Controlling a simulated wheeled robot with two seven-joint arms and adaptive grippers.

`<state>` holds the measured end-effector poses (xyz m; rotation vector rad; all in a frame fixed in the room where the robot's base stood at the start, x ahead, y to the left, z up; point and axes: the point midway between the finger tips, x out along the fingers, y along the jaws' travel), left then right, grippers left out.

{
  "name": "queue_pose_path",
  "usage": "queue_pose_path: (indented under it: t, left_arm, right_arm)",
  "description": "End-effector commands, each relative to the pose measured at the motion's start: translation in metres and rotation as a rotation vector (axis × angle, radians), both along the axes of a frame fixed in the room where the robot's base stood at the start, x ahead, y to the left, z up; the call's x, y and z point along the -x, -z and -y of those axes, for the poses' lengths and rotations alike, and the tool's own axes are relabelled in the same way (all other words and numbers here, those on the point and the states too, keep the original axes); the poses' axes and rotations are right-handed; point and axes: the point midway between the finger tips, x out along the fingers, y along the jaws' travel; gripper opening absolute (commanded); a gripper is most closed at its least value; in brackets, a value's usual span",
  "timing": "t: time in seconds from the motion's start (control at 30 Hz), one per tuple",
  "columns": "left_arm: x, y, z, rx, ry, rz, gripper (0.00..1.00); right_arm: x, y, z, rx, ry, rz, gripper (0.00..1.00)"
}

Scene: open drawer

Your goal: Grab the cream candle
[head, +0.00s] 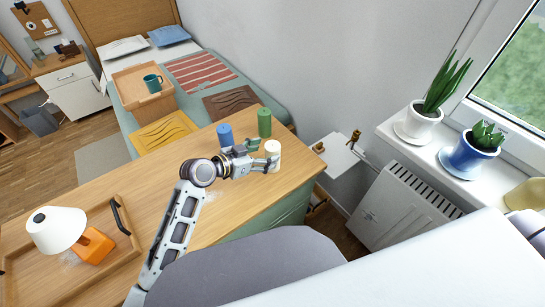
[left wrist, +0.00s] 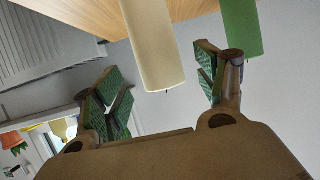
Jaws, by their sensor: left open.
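The cream candle (head: 273,152) stands upright on the wooden dresser top near its right end in the head view. My left gripper (head: 265,154) is open at the candle, with its fingers close around or beside it. In the left wrist view the cream candle (left wrist: 152,45) shows between the two spread fingers of the left gripper (left wrist: 160,90), nearer the right finger. I cannot tell whether a finger touches it. A green candle (head: 264,122) stands just behind, and it also shows beyond the right finger in the wrist view (left wrist: 238,25). My right gripper is not in view.
A blue candle (head: 225,134) stands left of the green one, close to my left gripper. A wooden tray (head: 20,283) with a lamp (head: 57,230) sits at the left of the dresser top (head: 130,185). The dresser's right edge is close to the cream candle.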

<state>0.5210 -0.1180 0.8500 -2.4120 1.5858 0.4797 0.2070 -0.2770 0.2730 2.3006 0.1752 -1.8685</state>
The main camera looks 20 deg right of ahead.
Motion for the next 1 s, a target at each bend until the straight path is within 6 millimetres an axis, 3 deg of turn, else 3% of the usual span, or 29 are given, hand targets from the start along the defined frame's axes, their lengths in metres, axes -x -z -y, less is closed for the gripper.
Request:
queue_pose_path:
  t: [0.5,1.0]
  left_arm:
    - [-0.015,0.013,0.034,0.001,0.001,-0.001,0.72]
    - [-0.016,0.014,0.036,0.000,0.000,-0.001,0.72]
  right_arm:
    - [-0.003,0.000,-0.002,-0.002,0.000,0.003,0.00]
    - [-0.005,-0.002,-0.003,-0.004,0.000,0.007,0.00]
